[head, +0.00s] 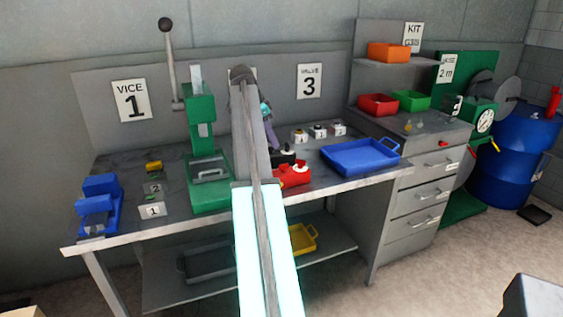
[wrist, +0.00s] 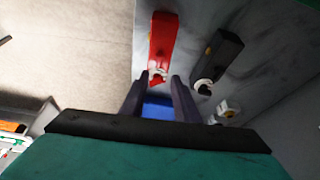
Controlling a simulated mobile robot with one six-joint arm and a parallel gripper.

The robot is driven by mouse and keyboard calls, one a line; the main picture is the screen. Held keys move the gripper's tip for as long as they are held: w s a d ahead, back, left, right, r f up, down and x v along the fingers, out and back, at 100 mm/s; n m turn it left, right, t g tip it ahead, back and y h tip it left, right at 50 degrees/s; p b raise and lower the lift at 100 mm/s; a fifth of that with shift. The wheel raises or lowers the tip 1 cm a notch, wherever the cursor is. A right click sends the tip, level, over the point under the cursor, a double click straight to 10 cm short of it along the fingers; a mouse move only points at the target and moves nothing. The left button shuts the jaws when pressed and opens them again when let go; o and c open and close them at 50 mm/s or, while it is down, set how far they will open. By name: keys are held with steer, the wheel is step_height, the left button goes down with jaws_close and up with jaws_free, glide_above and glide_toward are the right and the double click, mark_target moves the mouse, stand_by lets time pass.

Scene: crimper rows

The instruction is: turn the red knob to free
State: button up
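A red block-like fixture (head: 292,174) sits on the bench behind my arm. In the wrist view its red body (wrist: 163,38) is long, with a small yellow spot and a pale round end with red on it (wrist: 157,76). I cannot tell which part is the knob, or its setting. My gripper (wrist: 160,80) points down at the bench, its two dark fingers apart. In the picture the fingertips lie on either side of the pale end; I see no clear contact. In the head view my gripper (head: 271,143) is partly hidden by my arm.
A black fixture (wrist: 218,57) stands right beside the red one. A blue tray (head: 360,157) lies to the right, and a green press (head: 208,185) stands to the left. Small numbered blocks (head: 319,131) stand behind. A small red part (head: 443,143) shows on the cabinet.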

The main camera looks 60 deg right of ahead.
mark_target(284, 166)
steer(key=p+x, duration=0.2)
steer(key=x, duration=0.9)
steer(key=shift+s+d+f, duration=0.1)
steer(key=shift+d+f, duration=0.05)
